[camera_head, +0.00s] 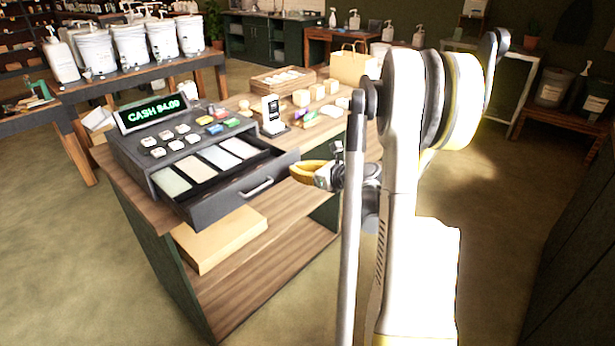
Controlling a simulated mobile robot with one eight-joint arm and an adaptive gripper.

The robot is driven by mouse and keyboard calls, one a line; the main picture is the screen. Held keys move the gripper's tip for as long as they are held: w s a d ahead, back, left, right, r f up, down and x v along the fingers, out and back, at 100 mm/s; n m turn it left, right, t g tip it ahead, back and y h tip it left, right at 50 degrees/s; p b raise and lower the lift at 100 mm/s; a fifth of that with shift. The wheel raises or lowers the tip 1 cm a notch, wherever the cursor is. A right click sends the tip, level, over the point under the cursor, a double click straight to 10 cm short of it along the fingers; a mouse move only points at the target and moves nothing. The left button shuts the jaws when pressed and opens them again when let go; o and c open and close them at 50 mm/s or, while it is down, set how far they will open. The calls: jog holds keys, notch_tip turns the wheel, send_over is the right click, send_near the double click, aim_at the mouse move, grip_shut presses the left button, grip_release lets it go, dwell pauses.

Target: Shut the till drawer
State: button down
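A light handle (257,188) is on the drawer front. My gripper (303,173), with a yellow part, is just right of the drawer's right front corner. It looks close to that corner, but I cannot tell whether it touches. Its fingers are small and partly seen edge-on, so their opening is unclear. My arm hides part of the counter's right side.
A card reader (272,115), small boxes (301,98), a tray (283,79) and a paper bag (353,66) stand on the counter (243,102). A cardboard box (219,238) lies on the shelf below the drawer. Pump buckets (130,45) stand on a table at the back left. The floor in front is clear.

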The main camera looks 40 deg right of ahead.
jog(key=shift+w+a, duration=0.1)
jog(key=shift+w, duration=0.6)
jog(key=shift+w+a+b, duration=0.15)
jog(key=shift+w+a, duration=0.15)
jog(key=shift+w, duration=3.5)
jog(key=shift+w+a+b, duration=0.15)
jog(key=shift+w+a, duration=0.2)
jog(key=shift+w, duration=3.4)
jog(key=shift+w+a+b, duration=0.15)
jog(key=shift+w+a, duration=0.15)
jog(key=shift+w, duration=3.5)
jog(key=shift+s+d+b, duration=0.2)
jog(key=shift+s, duration=2.15)
jog(key=shift+s+d+b, duration=0.15)
jog(key=shift+s+b, duration=0.05)
jog(key=shift+s, duration=2.15)
jog(key=shift+s+d+b, duration=0.2)
jog(key=shift+s, duration=2.15)
